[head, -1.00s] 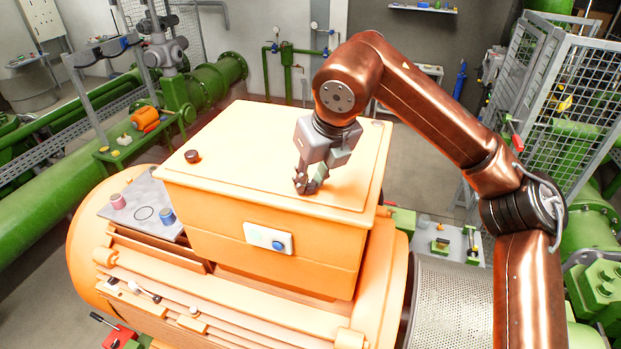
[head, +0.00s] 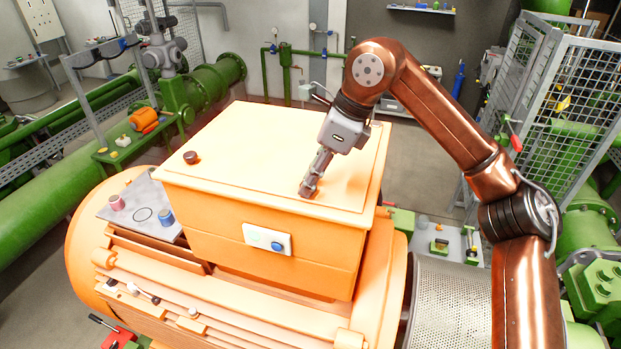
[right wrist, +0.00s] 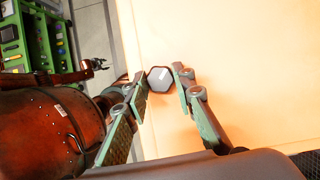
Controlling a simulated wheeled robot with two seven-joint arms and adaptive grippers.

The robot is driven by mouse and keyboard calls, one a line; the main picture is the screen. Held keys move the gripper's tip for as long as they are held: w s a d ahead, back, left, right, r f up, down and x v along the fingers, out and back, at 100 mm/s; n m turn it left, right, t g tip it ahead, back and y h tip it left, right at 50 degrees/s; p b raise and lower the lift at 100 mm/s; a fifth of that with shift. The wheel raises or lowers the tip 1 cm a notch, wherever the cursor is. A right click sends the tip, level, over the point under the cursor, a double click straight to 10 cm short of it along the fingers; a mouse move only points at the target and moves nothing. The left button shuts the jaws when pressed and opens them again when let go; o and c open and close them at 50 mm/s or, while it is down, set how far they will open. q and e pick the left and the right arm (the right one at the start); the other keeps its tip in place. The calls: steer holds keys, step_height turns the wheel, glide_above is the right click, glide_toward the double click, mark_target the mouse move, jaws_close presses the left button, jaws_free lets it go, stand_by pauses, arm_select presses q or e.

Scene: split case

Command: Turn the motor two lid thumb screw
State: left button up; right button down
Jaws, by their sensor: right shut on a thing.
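The orange motor box has a flat lid (head: 270,150) on top. My right gripper (head: 308,190) reaches down to the lid's front right part, tilted in the head view.
Another dark knob (head: 191,157) stands on the lid's left corner. A plate with a pink spool (head: 116,202) and a blue spool (head: 166,217) lies left of the box. A wire cage (head: 575,90) stands at the right. Most of the lid is clear.

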steer(key=n+g, duration=0.1)
steer(key=n, duration=0.1)
steer(key=n+g, duration=0.1)
steer(key=n, duration=0.4)
steer(key=shift+w+r+g, duration=0.1)
steer(key=shift+w+g, duration=0.15)
steer(key=shift+g, duration=0.15)
steer(key=n+g, duration=0.1)
steer(key=n, duration=0.3)
steer(key=shift+h, duration=0.4)
steer(key=shift+w+a+n+g+h, duration=0.1)
steer(key=shift+n+g+h, duration=0.15)
steer(key=shift+n, duration=0.65)
steer(key=shift+a+n+g+h, duration=0.1)
steer(key=shift+n+g+h, duration=0.15)
steer(key=shift+n, duration=0.65)
steer(key=c, duration=1.6)
jaws_free()
steer(key=shift+d, duration=0.1)
